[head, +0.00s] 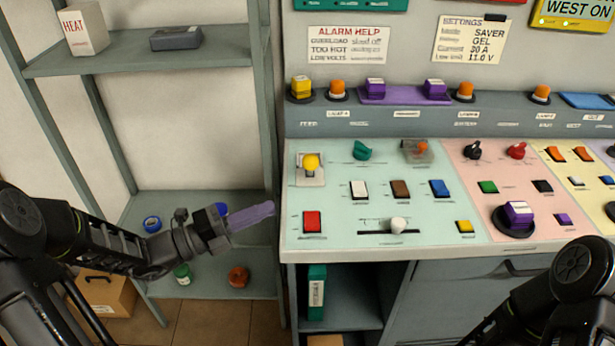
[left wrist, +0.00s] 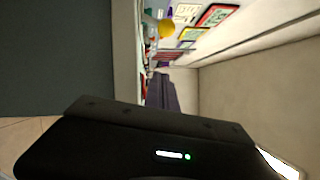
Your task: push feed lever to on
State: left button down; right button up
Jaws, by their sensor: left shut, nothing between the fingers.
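A lever with a yellow ball knob (head: 311,162) stands on a pale plate at the left end of the green panel section. I take it for the feed lever; a small label on the ledge behind seems to read FEED. Its on and off marks are too small to read. The yellow knob also shows in the left wrist view (left wrist: 166,28). My left gripper (head: 268,208) is shut and empty, its purple fingers just left of the console's front left edge, below and left of the lever, apart from it. The fingers show in the left wrist view (left wrist: 160,90). My right gripper is out of view.
A red button (head: 312,221) and a white slider knob (head: 398,224) sit nearer the console front. White, brown and blue switches lie right of the lever. A grey shelf rack (head: 150,47) stands left of the console (head: 345,246), with a narrow gap between.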

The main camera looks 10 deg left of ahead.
aim_at(303, 197)
pick_arm(q)
jog(key=x, duration=0.9)
jog(key=shift+w+d, duration=0.1)
jog(key=shift+d, duration=0.15)
jog(key=w, duration=0.2)
jog(key=w+a, duration=0.1)
jog(key=shift+w+r+p, duration=0.1)
jog(key=shift+r+p, duration=0.2)
jog(key=shift+r, duration=0.1)
jog(key=shift+w+a+r, duration=0.1)
jog(key=shift+w+a, duration=0.05)
jog(key=shift+w, duration=0.25)
